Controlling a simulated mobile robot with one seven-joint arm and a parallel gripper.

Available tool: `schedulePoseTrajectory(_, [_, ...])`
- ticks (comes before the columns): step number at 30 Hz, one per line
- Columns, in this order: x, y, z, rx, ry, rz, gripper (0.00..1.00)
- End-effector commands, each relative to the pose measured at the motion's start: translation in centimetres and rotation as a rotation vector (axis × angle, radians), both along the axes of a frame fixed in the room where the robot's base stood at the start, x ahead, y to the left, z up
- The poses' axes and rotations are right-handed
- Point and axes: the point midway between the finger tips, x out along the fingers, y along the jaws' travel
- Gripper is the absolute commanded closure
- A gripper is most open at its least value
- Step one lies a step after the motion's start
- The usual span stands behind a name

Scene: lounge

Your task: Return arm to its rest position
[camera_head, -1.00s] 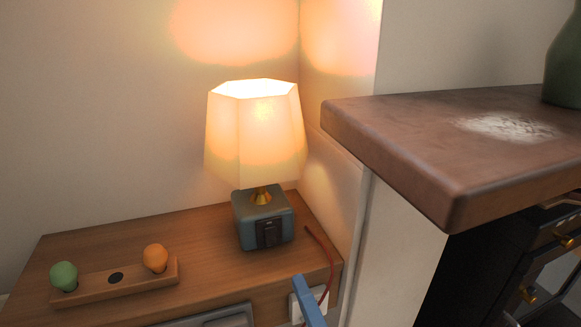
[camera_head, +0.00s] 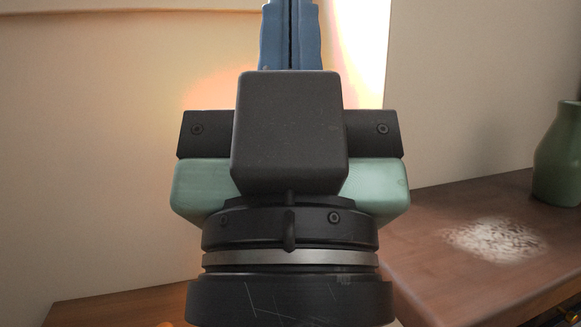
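My gripper (camera_head: 291,30) fills the middle of the head view and points up. Its blue fingers lie side by side with only a thin dark line between them, so it looks shut, with nothing seen in it. The fingertips run up to the top edge of the picture. The black and pale green wrist parts below hide the lamp. Only the lamp's warm glow shows on the wall around the gripper.
A brown countertop (camera_head: 440,285) with a pale powdery patch (camera_head: 493,239) is at the right. A green vase (camera_head: 560,160) stands at its back. A strip of the wooden side table (camera_head: 110,308) shows at the lower left.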

Motion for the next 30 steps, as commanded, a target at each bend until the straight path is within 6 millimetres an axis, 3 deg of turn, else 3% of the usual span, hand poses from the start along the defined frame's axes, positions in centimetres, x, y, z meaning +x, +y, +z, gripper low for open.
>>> schedulePoseTrajectory(1, [0.0,0.0,3.1,0.001,0.001,0.001,1.00])
schedulePoseTrajectory(15, [0.1,0.0,17.2,0.001,0.003,0.004,1.00])
schedulePoseTrajectory(21, [0.1,0.0,20.0,0.002,0.003,0.005,1.00])
schedulePoseTrajectory(30, [0.1,0.0,20.2,0.002,0.003,0.005,1.00])
